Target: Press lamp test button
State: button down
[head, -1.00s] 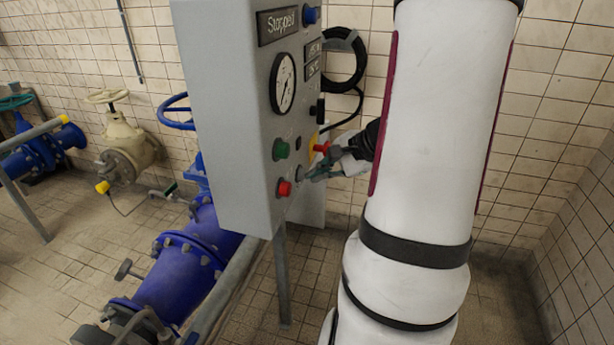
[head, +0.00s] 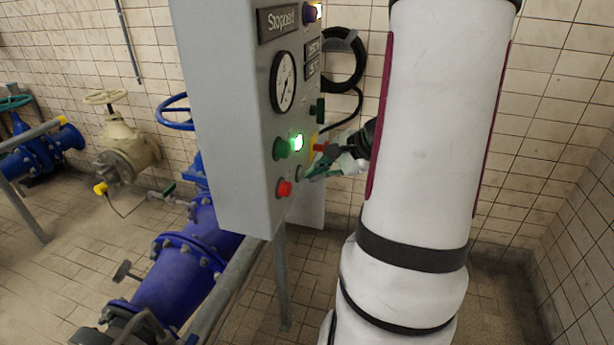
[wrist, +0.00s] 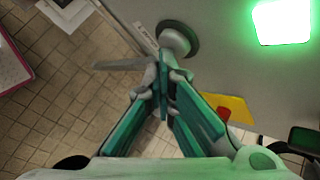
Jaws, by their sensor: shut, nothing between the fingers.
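The grey control cabinet (head: 225,120) stands in the middle of the head view, its panel facing right. My gripper (head: 308,173) is shut and empty, with its tips at the lower panel. In the wrist view, the shut green fingertips (wrist: 163,82) meet at the edge of a pale round button (wrist: 176,40) with a dark collar. They seem to touch it, but exact contact is hard to tell. In the head view my fingers largely cover this button. A square green lamp (head: 297,142) glows brightly and also shows in the wrist view (wrist: 283,22).
A green button (head: 281,149) and a red button (head: 284,188) sit left of my gripper. A red knob (head: 320,147) on a yellow plate is close above it. A gauge (head: 284,82) is higher up. Blue pipes (head: 180,280) run at left.

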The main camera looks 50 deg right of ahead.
jog(key=shift+s+d, duration=0.1)
jog(key=shift+s, duration=0.15)
jog(key=shift+s+d+p, duration=0.1)
jog(key=shift+s+d, duration=0.3)
jog(key=shift+s, duration=0.5)
jog(key=shift+s+d+p, duration=0.15)
jog(key=shift+s+d, duration=0.2)
jog(key=shift+s, duration=0.6)
jog(key=shift+s+d+p, duration=0.1)
jog(key=shift+s+d, duration=0.3)
jog(key=shift+s, duration=0.5)
